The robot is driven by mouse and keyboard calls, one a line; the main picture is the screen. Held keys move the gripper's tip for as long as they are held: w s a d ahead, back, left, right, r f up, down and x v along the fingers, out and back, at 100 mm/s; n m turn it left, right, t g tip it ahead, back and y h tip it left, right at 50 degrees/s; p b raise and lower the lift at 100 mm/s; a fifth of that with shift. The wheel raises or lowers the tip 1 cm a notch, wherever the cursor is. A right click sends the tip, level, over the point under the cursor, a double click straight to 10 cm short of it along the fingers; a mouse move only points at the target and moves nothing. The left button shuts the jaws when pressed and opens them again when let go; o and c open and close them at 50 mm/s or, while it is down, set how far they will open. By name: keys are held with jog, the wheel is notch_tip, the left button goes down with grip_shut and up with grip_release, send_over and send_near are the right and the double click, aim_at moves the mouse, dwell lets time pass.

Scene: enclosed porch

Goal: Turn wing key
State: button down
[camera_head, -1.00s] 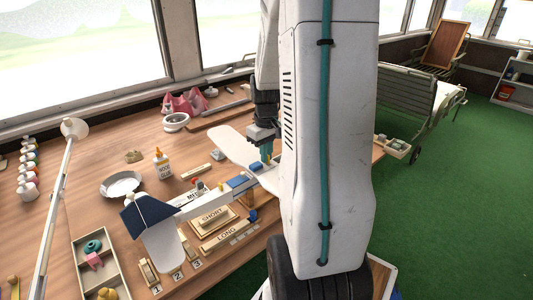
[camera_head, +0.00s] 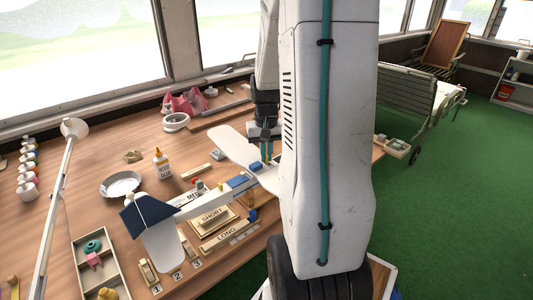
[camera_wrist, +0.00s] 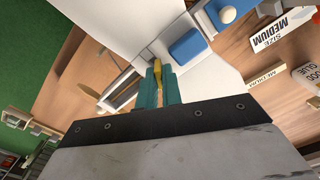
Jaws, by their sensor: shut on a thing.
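A white model airplane (camera_head: 233,146) with a dark blue tail lies across the wooden workbench. In the wrist view its white surface (camera_wrist: 110,22) fills the top middle, beside a blue block (camera_wrist: 188,46). My gripper (camera_head: 267,158) points down at the middle of the plane, where the wing meets the body. In the wrist view the teal fingers (camera_wrist: 158,82) are shut on a small yellow piece, the wing key (camera_wrist: 157,66). Its lower part is hidden between the fingers.
Size trays marked "SHORT" (camera_head: 212,218) and "LONG" (camera_head: 228,236) lie in front of the plane. A glue bottle (camera_head: 163,167), a metal dish (camera_head: 121,184) and a lamp (camera_head: 74,128) stand to the left.

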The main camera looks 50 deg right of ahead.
jog(key=m, duration=0.6)
jog(key=shift+m, duration=0.3)
jog(key=m, duration=0.5)
jog(key=shift+m, duration=0.4)
jog(key=c, duration=1.8)
grip_release()
jog(key=shift+c, duration=0.2)
jog(key=shift+r, duration=0.1)
notch_tip(320, 180, up, 8)
jog(key=shift+f, duration=0.15)
